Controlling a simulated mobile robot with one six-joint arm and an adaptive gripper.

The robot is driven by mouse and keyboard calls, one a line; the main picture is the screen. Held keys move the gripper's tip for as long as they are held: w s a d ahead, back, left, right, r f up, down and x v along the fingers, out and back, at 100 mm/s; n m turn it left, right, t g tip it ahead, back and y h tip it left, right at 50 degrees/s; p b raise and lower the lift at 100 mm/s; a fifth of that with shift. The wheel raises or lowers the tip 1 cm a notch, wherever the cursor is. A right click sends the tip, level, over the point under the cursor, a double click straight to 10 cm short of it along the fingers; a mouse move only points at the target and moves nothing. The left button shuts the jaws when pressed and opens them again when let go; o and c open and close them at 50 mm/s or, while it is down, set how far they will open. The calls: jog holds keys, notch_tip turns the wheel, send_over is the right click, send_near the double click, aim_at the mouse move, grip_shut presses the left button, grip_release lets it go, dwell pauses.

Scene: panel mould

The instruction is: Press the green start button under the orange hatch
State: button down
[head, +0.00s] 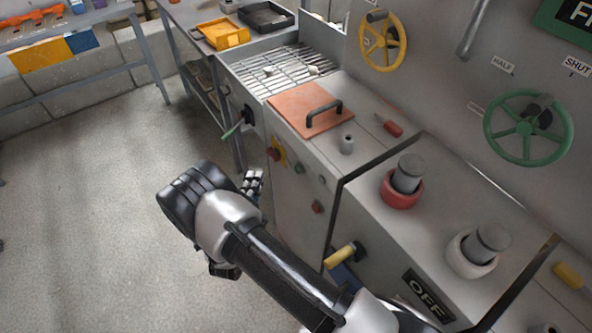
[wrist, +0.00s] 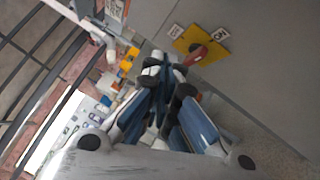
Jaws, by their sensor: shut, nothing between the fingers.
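The orange hatch (head: 308,108) lies flat and closed on top of the grey cabinet, with a black bar handle (head: 322,113) on it. What is beneath it is hidden. A small green button (head: 299,168) shows on the cabinet's front face, lower than the hatch; I cannot read a label on it. My gripper (head: 253,182) is in front of and below that face, partly hidden by my own arm. In the wrist view my gripper (wrist: 160,80) is shut and empty. I cannot make out the hatch in the wrist view.
A red switch on a yellow plate (head: 275,153) and a red button (head: 317,207) are on the front face. A grey cylinder (head: 347,144) and red-handled tool (head: 388,125) lie near the hatch. A yellow-handled lever (head: 344,256) sticks out. Floor at left is clear.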

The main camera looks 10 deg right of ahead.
aim_at(298, 169)
jog(key=shift+s+d+f+n+t+h, duration=0.15)
jog(key=shift+s+f+n+t, duration=0.15)
jog(key=shift+s, duration=0.25)
jog(key=shift+s+a+f+n+t+h, duration=0.1)
jog(key=shift+s+f+n, duration=0.2)
jog(key=shift+s, duration=0.3)
jog(key=shift+s+d+f+n+t+h, duration=0.1)
jog(key=shift+s+f+n+t+h, duration=0.1)
jog(key=shift+s+n, duration=0.3)
jog(key=w+d+p, duration=0.1)
jog(key=w+d, duration=0.2)
jog(key=d, duration=0.5)
jog(key=shift+w+d, duration=0.15)
dwell(0.4)
jog(key=shift+w+d, duration=0.1)
jog(key=shift+d, duration=0.25)
jog(key=shift+w+d, duration=0.2)
jog(key=shift+d, duration=0.25)
dwell(0.9)
jog(key=shift+a, duration=0.1)
jog(key=shift+s+a, duration=0.35)
jog(key=shift+a, duration=0.35)
